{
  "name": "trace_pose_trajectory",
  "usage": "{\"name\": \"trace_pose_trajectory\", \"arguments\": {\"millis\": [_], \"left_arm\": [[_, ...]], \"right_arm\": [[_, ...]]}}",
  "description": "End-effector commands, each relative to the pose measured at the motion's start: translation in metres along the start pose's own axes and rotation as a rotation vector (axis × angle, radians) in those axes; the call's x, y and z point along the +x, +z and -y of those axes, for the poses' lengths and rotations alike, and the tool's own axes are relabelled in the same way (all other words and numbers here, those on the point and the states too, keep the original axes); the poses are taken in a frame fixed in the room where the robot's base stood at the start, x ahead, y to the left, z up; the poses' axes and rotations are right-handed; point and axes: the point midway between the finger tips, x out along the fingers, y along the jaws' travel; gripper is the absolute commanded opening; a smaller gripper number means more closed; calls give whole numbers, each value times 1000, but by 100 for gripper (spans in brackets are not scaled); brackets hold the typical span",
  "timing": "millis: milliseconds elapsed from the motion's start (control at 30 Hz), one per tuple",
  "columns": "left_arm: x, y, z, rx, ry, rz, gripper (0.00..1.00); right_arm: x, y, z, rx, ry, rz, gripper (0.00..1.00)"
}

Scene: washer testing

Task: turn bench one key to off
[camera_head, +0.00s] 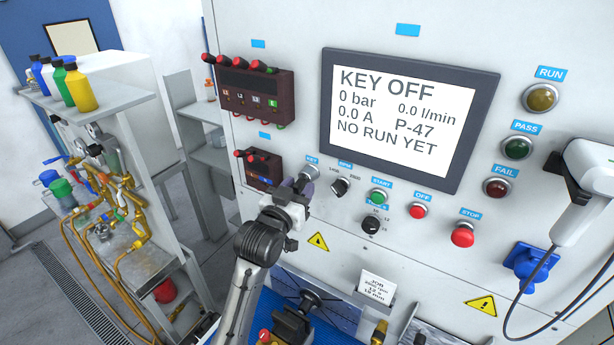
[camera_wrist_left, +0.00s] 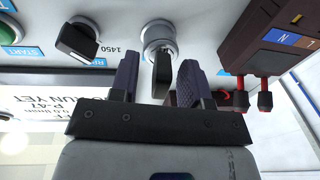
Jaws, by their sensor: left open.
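The bench one key switch (camera_head: 309,172) is a silver round lock under a blue KEY label, left of the selector knob. In the left wrist view its dark key (camera_wrist_left: 162,68) stands out from the silver collar (camera_wrist_left: 158,36). My left gripper (camera_head: 294,193) is at the panel just below the key switch. In the left wrist view its two dark fingers (camera_wrist_left: 158,75) are apart, one on each side of the key, with gaps showing. The display (camera_head: 405,115) reads KEY OFF, 0 bar, 0.0 A, 0.0 l/min, P-47, NO RUN YET. My right gripper is not in view.
The selector knob (camera_head: 341,187) is close to the right of the key. A dark red module (camera_head: 263,170) with red plugs is close on the left. The green START button (camera_head: 378,196), red OFF button (camera_head: 418,210) and red STOP button (camera_head: 462,234) are further right.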

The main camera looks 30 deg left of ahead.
Motion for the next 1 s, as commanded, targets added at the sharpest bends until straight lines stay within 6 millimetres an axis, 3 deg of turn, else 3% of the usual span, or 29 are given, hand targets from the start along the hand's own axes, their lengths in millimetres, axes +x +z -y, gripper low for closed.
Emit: {"name": "trace_pose_trajectory", "arguments": {"millis": [267, 700, 1000], "left_arm": [[-10, 2, 0, 1, 0, -2, 43], [-91, 3, 0, 1, 0, -3, 43], [-129, 1, 0, 1, 0, -1, 43]], "right_arm": [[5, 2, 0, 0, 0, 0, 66], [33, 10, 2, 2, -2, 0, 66], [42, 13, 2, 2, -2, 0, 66]]}}
